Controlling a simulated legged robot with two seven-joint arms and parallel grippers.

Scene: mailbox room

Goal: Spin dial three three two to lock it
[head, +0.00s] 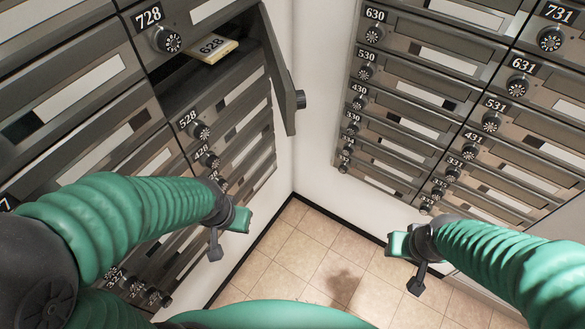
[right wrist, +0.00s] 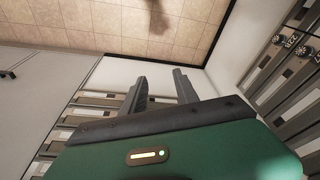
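No dial that I can read as 332 shows in either view. The right-hand mailbox bank shows dial 331 (head: 457,168) low in its second column, with dial 431 (head: 470,152) above it. The smaller labels below are hard to read. My right gripper (head: 417,275) hangs in front of that bank, apart from every dial. In the right wrist view its two fingers (right wrist: 160,88) are spread with nothing between them. My left gripper (head: 214,245) hangs in front of the left-hand bank, touching no dial that I can see; its fingers are too unclear to judge.
Box 628's door (head: 279,75) stands open on the left bank, with a labelled envelope (head: 213,47) in the opening. White wall (head: 318,110) fills the corner between the banks.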

